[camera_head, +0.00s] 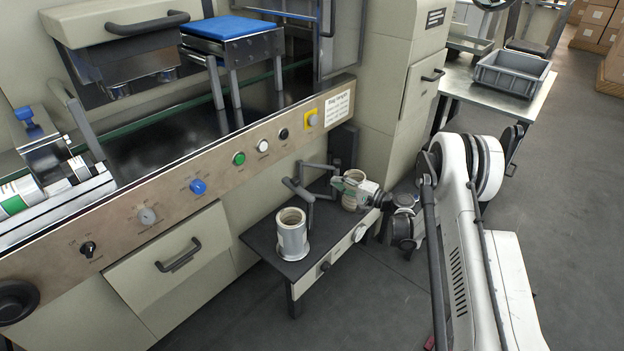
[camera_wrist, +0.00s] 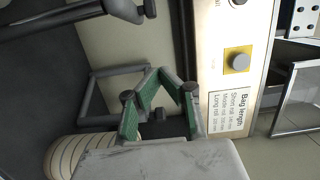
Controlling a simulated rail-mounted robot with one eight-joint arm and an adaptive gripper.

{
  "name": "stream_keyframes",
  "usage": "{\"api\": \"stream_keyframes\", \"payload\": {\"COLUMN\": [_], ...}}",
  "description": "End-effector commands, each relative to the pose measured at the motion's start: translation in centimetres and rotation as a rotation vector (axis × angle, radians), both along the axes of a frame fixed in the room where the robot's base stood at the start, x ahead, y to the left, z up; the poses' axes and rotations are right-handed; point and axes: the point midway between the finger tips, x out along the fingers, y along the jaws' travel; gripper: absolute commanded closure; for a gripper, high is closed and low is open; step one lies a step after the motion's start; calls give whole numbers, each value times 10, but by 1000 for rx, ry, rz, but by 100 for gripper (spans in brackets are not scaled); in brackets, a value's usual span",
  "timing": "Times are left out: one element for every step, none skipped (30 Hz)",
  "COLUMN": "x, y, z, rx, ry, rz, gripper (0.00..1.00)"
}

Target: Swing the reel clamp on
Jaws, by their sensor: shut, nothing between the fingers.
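Two reels stand on a low dark-topped stand: a front reel (camera_head: 292,238) on a pale flange and a rear reel (camera_head: 350,203) partly hidden by my gripper. A ribbed reel (camera_wrist: 78,155) also shows at lower left in the wrist view. Dark grey bent clamp arms (camera_head: 297,187) rise beside the reels. In the wrist view, a dark bar with a knobbed end (camera_wrist: 125,11) crosses the upper left, and a grey bent bar (camera_wrist: 88,98) lies beyond the fingers. My gripper (camera_head: 337,183) is above the rear reel. Its green-padded fingers (camera_wrist: 160,73) meet at their tips, empty.
The machine's control panel (camera_head: 205,178) with buttons runs behind and above the stand. A yellow-backed button (camera_wrist: 238,60) is near my fingers in the wrist view. A cabinet (camera_head: 390,75) stands close behind my arm. Open floor (camera_head: 380,300) lies in front.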

Motion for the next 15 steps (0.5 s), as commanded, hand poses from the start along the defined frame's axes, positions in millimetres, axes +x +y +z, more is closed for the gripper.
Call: {"api": "stream_keyframes", "payload": {"x": [1, 2, 4, 6, 9, 12, 15, 17, 21, 24, 27, 31, 34, 37, 41], "y": [3, 6, 9, 12, 16, 21, 26, 31, 38, 42, 47, 54, 58, 63, 69], "z": [-1, -1, -1, -1, -2, -2, -2, -2, -2, -2, -2, -3, -3, -2, -2], "rx": [0, 0, 0, 0, 0, 0, 0, 0, 0, 0, 0, 0, 0, 0, 0], "ry": [0, 0, 0, 0, 0, 0, 0, 0, 0, 0, 0, 0, 0, 0, 0], "rz": [2, 2, 2, 2, 2, 2, 3, 4, 3, 2, 3, 4, 3, 2, 2], "gripper": [100, 100, 100, 100, 100, 100, 100, 100, 100, 100, 100, 100, 100, 100, 100]}}
